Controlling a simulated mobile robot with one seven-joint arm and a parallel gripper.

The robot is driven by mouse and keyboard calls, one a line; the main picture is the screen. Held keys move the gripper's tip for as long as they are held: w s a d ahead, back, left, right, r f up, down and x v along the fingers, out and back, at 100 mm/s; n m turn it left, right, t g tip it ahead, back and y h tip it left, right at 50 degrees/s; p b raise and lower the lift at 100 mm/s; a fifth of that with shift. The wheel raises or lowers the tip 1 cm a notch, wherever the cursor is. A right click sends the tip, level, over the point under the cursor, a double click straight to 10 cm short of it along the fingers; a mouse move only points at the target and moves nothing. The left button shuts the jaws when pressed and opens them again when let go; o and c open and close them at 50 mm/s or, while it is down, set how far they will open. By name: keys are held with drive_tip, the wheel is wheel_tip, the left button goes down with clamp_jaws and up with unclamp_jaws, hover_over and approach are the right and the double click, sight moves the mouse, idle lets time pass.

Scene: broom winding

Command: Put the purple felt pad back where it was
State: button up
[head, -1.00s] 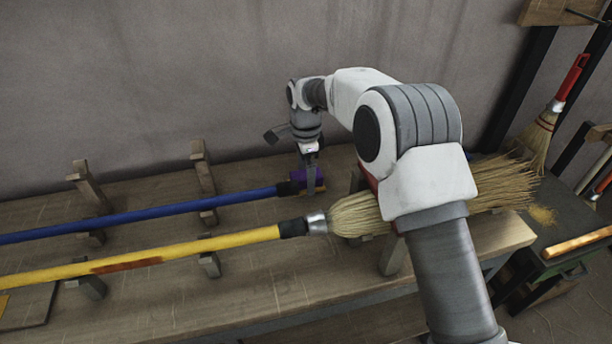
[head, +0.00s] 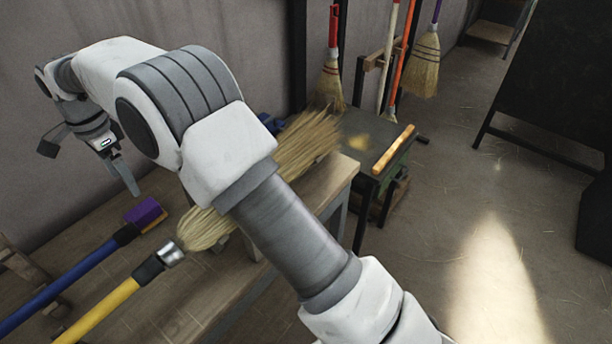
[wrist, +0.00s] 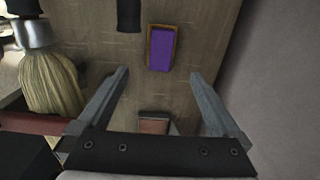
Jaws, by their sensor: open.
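The purple felt pad (head: 144,213) lies on the wooden bench beside the dark end of the blue broom handle (head: 75,271). In the wrist view the purple felt pad (wrist: 161,49) shows as a purple face with a tan rim, ahead of the fingers. My gripper (head: 125,178) is raised above the bench, behind and a little left of the pad. In the wrist view my gripper (wrist: 162,95) is open, with nothing between its fingers. A small block with a reddish-brown top (wrist: 154,125) shows low between the fingers; I cannot tell what it is.
A yellow-handled broom (head: 110,304) with straw bristles lies along the bench (head: 182,318), partly behind my arm. A dark side table (head: 365,130) holds a yellow-orange bar (head: 394,148). Brooms (head: 332,80) hang at the back. The floor (head: 450,200) at right is mostly clear.

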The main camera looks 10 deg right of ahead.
drive_tip(key=s+d+r+n+t, duration=0.1)
drive_tip(key=s+d+r+n, duration=0.1)
drive_tip(key=d+r, duration=0.8)
drive_tip(key=s+d+r+n+t, duration=0.1)
drive_tip(key=s+d+r+n, duration=0.35)
drive_tip(key=d, duration=0.95)
drive_tip(key=s+d+f+n+t, duration=0.2)
drive_tip(key=s+d+n+t, duration=0.1)
drive_tip(key=s+d, duration=1.4)
drive_tip(key=shift+s, duration=0.4)
drive_tip(key=shift+r, duration=0.15)
wheel_tip(320, 180, up, 8)
drive_tip(key=p, duration=0.8)
